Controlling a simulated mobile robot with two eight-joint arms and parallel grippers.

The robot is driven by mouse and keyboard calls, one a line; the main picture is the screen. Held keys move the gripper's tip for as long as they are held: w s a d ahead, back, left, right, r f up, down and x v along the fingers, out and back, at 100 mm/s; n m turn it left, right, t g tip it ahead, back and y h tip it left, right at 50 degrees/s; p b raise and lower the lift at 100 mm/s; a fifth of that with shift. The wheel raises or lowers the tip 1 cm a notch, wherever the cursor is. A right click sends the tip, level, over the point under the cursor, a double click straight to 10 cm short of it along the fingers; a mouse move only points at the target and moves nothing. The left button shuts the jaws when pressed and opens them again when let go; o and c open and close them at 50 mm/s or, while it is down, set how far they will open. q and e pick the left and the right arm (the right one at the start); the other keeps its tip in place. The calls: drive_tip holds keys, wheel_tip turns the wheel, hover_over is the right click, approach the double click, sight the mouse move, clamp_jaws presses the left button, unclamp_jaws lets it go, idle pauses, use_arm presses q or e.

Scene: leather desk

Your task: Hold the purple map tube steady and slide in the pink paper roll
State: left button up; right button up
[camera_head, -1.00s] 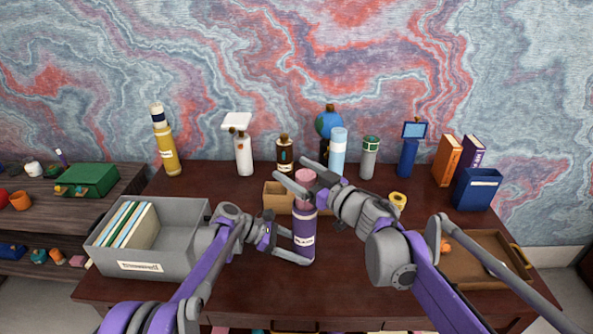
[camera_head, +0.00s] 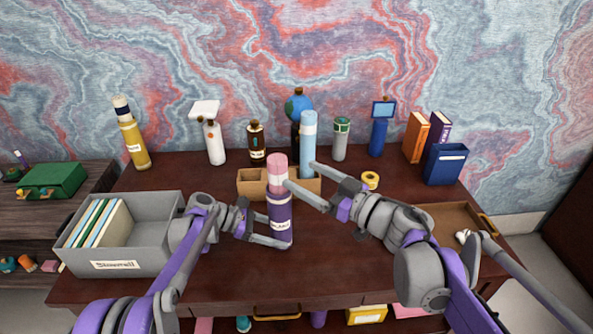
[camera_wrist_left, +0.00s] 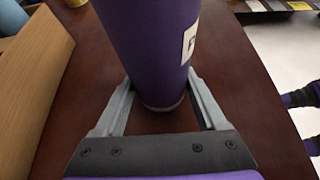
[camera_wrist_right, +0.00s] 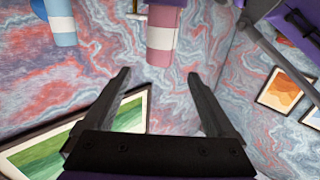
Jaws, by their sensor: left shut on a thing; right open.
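The purple map tube (camera_head: 279,222) stands upright on the desk with a white label. My left gripper (camera_head: 280,238) is shut around its lower part, and the left wrist view shows the tube (camera_wrist_left: 155,45) between both fingers (camera_wrist_left: 160,92). The pink paper roll (camera_head: 278,172), with a white band, stands upright out of the tube's top; its lower end is hidden inside. My right gripper (camera_head: 301,174) is open and empty, just right of the roll. In the right wrist view the roll (camera_wrist_right: 162,38) is beyond the open fingertips (camera_wrist_right: 159,73).
A light-blue roll (camera_head: 308,140) stands behind the right gripper in a low cardboard box (camera_head: 252,185). A grey file bin (camera_head: 155,235) is at left, a brown tray (camera_head: 440,218) at right. Bottles and books line the back. The desk front is clear.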

idle(0.3)
use_arm(q)
drive_tip(key=o, duration=0.9)
